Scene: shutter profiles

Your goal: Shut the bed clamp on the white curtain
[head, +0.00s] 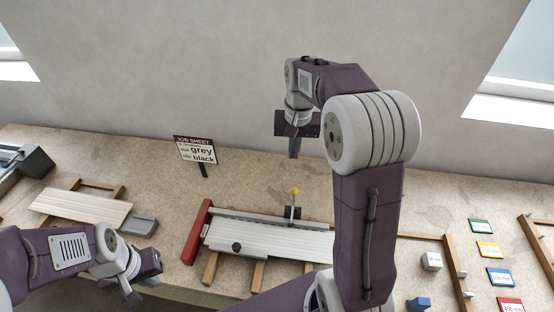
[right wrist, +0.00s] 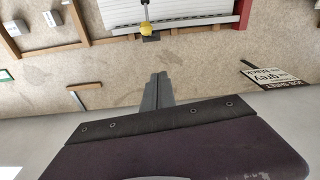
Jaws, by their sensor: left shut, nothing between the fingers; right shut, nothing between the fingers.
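The white curtain (head: 270,239) of slats lies in a bed with a red end piece (head: 198,232) at its left. The bed clamp (head: 292,208) is at the bed's far edge. Its handle stands upright with a yellow knob (head: 295,191) on top. The knob also shows in the right wrist view (right wrist: 145,28), beside the curtain (right wrist: 165,10). My right gripper (head: 294,154) is shut and empty, above and beyond the clamp, apart from it. Its shut fingers (right wrist: 158,80) point toward the bed. My left gripper (head: 133,296) is shut and empty at the front left.
A job sheet sign (head: 196,151) stands behind the bed. Pale slats (head: 80,207) and a grey block (head: 138,225) lie at left. A white block (head: 432,261), a blue block (head: 418,303) and coloured labels (head: 489,249) are at right. The bench behind the bed is mostly clear.

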